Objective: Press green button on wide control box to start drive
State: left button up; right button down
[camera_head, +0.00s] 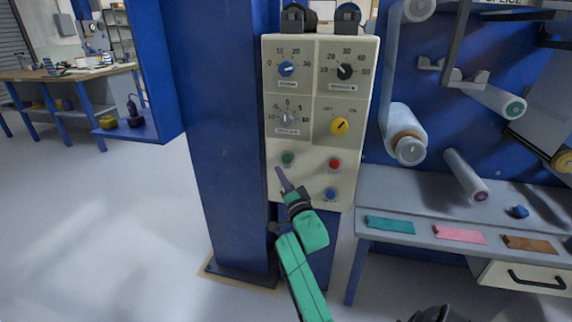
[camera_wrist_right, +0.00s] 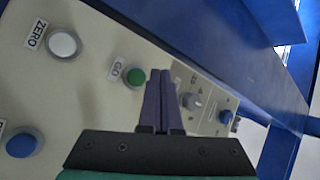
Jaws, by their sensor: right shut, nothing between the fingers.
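The wide control box (camera_head: 300,141) is a cream panel on a blue post, in the middle of the head view. Its green button (camera_head: 287,158) sits on the lower left of the panel. In the right wrist view the green button (camera_wrist_right: 135,77) has a GO label and shows just left of the fingertips. My right gripper (camera_head: 280,173) has its thin purple fingers shut and empty, pointing up just below the green button. The fingers (camera_wrist_right: 160,78) look apart from the button in the picture; I cannot tell their distance from the panel.
A red button (camera_head: 334,163) and a blue button (camera_head: 330,194) sit to the right. A white ZERO button (camera_wrist_right: 63,44) shows in the wrist view. Knobs, including a yellow one (camera_head: 339,126), sit above. A grey shelf (camera_head: 400,192) and rollers (camera_head: 405,128) stand right.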

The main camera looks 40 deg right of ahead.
aim_at(283, 156)
pick_arm(q)
jog(key=shift+w+d+r+b, duration=0.2)
jog(key=shift+w+r, duration=0.1)
jog(key=shift+r, duration=0.25)
jog(key=shift+w+d+r+b, duration=0.15)
jog(key=shift+w+r, duration=0.15)
jog(key=shift+r, duration=0.3)
jog(key=shift+w+d+r+b, duration=0.2)
jog(key=shift+w+r, duration=0.1)
jog(key=shift+r, duration=0.25)
pick_arm(e)
jog(key=shift+w+d, duration=0.7)
jog(key=shift+d, duration=0.35)
jog(key=shift+w+d, duration=0.7)
jog(key=shift+d, duration=0.3)
pick_arm(q)
jog(key=shift+r, duration=0.1)
pick_arm(e)
jog(key=shift+w+d, duration=0.25)
jog(key=shift+d, duration=0.1)
